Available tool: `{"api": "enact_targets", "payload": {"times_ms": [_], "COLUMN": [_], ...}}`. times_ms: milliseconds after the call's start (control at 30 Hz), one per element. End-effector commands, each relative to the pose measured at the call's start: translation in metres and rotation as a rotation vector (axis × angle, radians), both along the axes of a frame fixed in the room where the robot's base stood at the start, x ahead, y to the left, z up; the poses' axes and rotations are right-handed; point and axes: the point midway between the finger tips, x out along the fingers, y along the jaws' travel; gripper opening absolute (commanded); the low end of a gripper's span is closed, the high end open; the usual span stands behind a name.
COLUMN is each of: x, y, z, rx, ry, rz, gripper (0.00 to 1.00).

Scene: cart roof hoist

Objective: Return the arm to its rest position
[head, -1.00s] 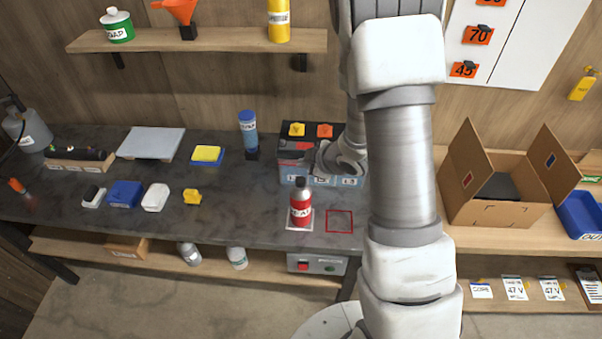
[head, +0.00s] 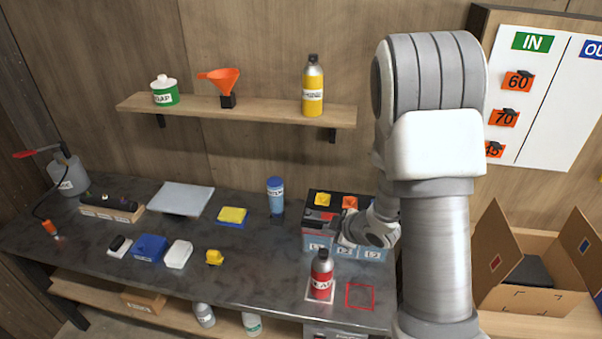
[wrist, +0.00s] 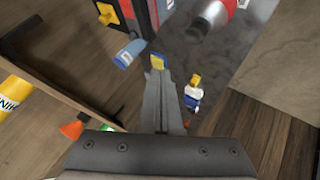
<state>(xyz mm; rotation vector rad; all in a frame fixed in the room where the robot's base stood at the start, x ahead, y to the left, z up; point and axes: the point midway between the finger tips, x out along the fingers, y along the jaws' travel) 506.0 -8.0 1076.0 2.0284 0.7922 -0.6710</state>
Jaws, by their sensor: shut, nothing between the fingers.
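My arm rises at the right of the head view and folds down so that its wrist sits in front of the battery box (head: 318,240) with orange and yellow caps. My gripper (wrist: 175,125) shows in the wrist view as grey fingers closed together with nothing between them. In the head view the fingers are mostly hidden around the wrist. The red bottle (head: 321,275) stands upright on a white square on the bench, apart from my gripper; it also shows at the top of the wrist view (wrist: 218,12).
An empty red outlined square (head: 360,297) lies beside the bottle. An open cardboard box (head: 520,285) stands at right. Sponges and small blocks lie on the bench's left.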

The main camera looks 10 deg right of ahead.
Motion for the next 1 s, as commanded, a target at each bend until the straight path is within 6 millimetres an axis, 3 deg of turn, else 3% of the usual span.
{"api": "enact_targets", "payload": {"times_ms": [167, 333, 467, 767, 1000], "x": [0.003, 0.004, -0.006, -0.061, -0.127], "y": [-0.005, -0.022, -0.036, -0.052, -0.043], "z": [0.012, 0.052, 0.088, 0.156, 0.191], "rx": [-0.01, -0.03, -0.025, 0.062, 0.186], "ry": [-0.005, -0.009, 0.001, 0.063, 0.154], "rz": [-0.037, -0.187, -0.335, -0.648, -0.843], "gripper": [0.0, 0.0, 0.0, 0.0, 0.0]}}
